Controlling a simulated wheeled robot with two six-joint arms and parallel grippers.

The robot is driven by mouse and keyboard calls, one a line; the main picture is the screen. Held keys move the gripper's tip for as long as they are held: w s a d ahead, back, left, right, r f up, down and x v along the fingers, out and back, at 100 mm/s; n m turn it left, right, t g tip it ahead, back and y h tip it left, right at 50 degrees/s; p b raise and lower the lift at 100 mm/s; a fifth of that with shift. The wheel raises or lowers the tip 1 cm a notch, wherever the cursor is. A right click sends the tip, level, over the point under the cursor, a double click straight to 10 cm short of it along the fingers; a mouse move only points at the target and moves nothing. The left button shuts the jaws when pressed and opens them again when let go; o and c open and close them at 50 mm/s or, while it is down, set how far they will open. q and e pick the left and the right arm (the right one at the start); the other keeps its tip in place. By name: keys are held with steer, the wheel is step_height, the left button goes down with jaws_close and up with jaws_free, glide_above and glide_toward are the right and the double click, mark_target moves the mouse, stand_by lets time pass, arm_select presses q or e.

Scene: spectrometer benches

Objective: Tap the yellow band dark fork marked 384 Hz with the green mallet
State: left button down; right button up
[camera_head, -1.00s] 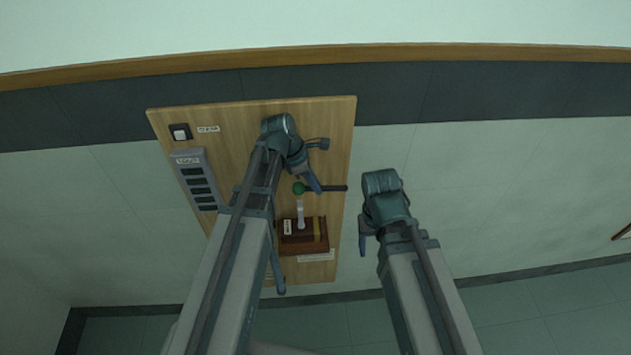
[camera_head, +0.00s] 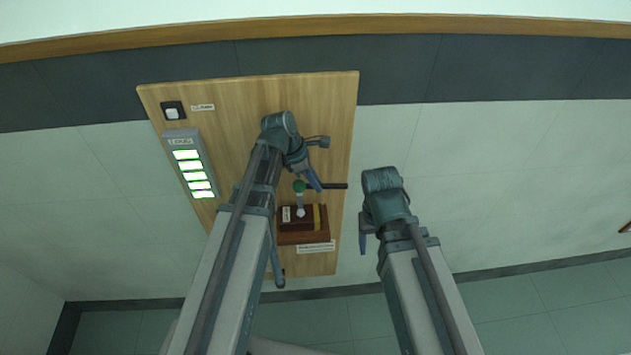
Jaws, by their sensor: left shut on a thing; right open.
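A dark reddish-brown box (camera_head: 291,224) with a yellow band on its right part sits on the lower part of the wooden board. A pale fork (camera_head: 300,206) rises from it; a small label on the box is too small to read. My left gripper (camera_head: 317,184) is shut on the green mallet (camera_head: 299,186), whose dark handle points right. The mallet's green head overlaps the fork's upper end in this view; I cannot tell for certain whether they touch. My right gripper (camera_head: 364,238) is open and empty, right of the board.
The wooden board (camera_head: 230,100) carries a grey panel (camera_head: 168,143) with several bright green lit bars at the left. A black-and-white switch (camera_head: 174,111) and a small label are above it. Bare pale tiles lie right of the board.

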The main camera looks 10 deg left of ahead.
arm_select(q)
step_height(320, 180, up, 8)
steer(key=p, duration=0.7)
steer(key=shift+f, duration=0.3)
steer(key=shift+f, duration=0.1)
